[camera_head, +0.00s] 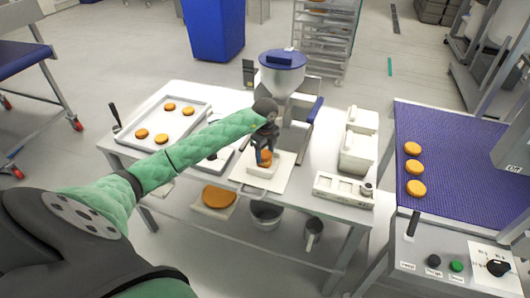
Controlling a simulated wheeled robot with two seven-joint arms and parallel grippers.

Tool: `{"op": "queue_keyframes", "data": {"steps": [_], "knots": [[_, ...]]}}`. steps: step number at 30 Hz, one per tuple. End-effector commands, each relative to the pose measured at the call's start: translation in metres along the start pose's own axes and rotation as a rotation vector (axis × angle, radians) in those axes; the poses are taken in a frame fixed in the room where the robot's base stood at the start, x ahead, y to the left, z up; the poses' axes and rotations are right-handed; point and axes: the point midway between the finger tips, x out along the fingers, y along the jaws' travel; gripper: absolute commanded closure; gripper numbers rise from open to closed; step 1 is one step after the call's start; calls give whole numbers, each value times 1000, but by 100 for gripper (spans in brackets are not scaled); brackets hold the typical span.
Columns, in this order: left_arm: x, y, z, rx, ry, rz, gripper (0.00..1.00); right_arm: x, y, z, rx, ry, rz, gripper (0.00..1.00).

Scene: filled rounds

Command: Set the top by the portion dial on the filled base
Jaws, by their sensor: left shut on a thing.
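My left gripper (265,155) is over the white plate (259,183) in front of the hopper machine (281,75). It is shut on an orange-brown round (264,161), partly hidden by the fingers. I cannot tell whether this round touches anything beneath it, and no filling shows clearly. My right gripper is not in view.
A tray (193,130) with several rounds is on the table's left. Three rounds (413,168) lie on the blue conveyor belt (455,150) at right. White containers (357,150) stand right of the machine. A larger orange-brown disc (218,196) and a metal bucket (266,215) are below.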

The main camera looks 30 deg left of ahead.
Motion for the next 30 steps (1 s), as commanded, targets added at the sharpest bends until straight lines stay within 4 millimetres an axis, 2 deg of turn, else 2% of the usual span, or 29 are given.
{"op": "queue_keyframes", "data": {"steps": [17, 18, 21, 27, 30], "knots": [[6, 0, 0, 0, 0, 0, 55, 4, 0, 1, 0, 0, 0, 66], [5, 0, 0, 0, 0, 0, 37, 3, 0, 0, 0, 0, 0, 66], [5, 0, 0, 0, 0, 0, 20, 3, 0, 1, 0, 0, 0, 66], [5, 0, 0, 0, 0, 0, 20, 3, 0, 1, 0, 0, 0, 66], [5, 0, 0, 0, 0, 0, 0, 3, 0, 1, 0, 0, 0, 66]]}}
